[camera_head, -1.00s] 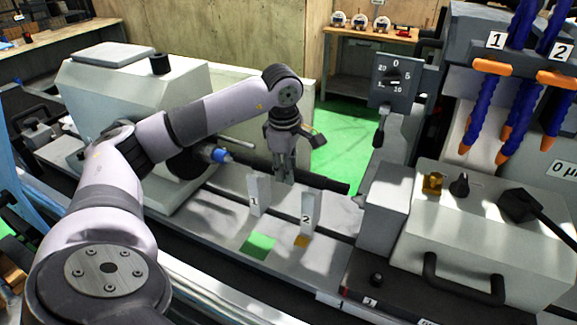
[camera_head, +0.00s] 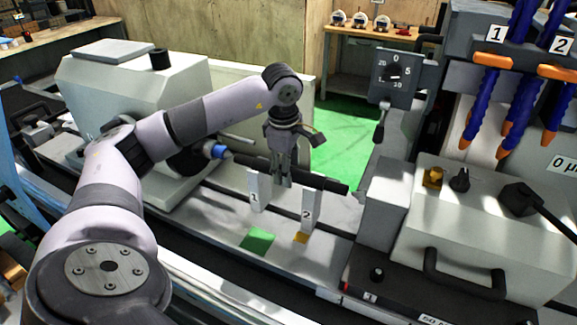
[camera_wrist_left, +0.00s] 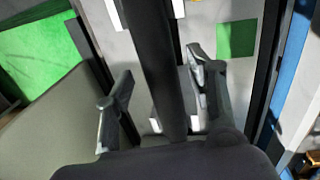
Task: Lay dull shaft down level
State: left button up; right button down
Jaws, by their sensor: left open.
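The dark cylindrical shaft (camera_head: 328,184) runs nearly level along the machine, sloping slightly down to the right in the head view. Its right part lies at the tops of two pale upright supports, marked 1 (camera_head: 257,190) and 2 (camera_head: 309,208); exact contact is hard to tell. Its left end is near a blue-tipped part (camera_head: 217,152). My left gripper (camera_head: 279,184) points down over the shaft between the supports. In the left wrist view, the shaft (camera_wrist_left: 158,60) passes between its open fingers (camera_wrist_left: 158,82), with gaps on both sides. My right gripper is out of view.
A grey block (camera_head: 385,208) stands just right of the shaft's free end. Blue coolant hoses (camera_head: 481,108) hang at upper right. A green patch (camera_head: 258,241) and a yellow patch (camera_head: 301,237) mark the bed below the supports. The bed in front is clear.

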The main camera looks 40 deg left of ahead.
pick_arm(q)
jog(key=shift+f, duration=0.15)
jog(key=shift+s+f, duration=0.1)
jog(key=shift+f, duration=0.1)
notch_tip(320, 180, up, 12)
jog(key=s, duration=0.1)
jog(key=shift+s+d+r, duration=0.15)
jog(key=shift+d, duration=0.05)
dwell(0.7)
